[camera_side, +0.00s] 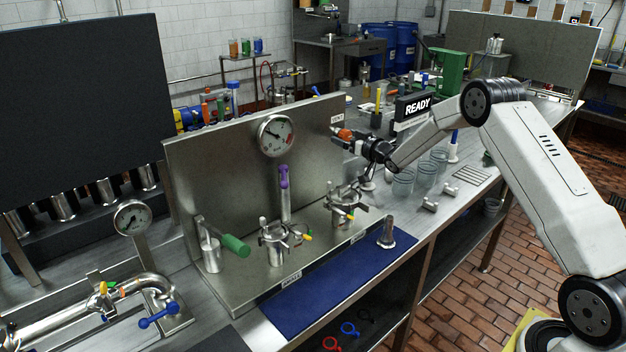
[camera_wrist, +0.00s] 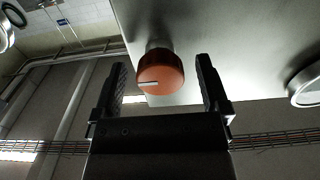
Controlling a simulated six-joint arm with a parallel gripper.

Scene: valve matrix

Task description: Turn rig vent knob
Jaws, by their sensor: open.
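The vent knob (camera_wrist: 160,72) is a round orange-red knob with a white pointer line, mounted on the steel rig panel (camera_wrist: 215,30). In the wrist view its white line points to the left. My gripper (camera_wrist: 163,82) is open, with one dark finger on each side of the knob and gaps between fingers and knob. In the side view the knob (camera_side: 345,134) shows small at the panel's right edge, and my gripper (camera_side: 358,141) reaches it from the right. Whether the fingertips reach fully past the knob is hard to tell.
A pressure gauge (camera_side: 276,135) sits on the panel left of the knob. Below are clamp fittings (camera_side: 343,206), a purple-handled valve (camera_side: 284,180) and a green-handled lever (camera_side: 232,243). Glass beakers (camera_side: 403,182) stand under my arm. A READY sign (camera_side: 418,108) stands close behind.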

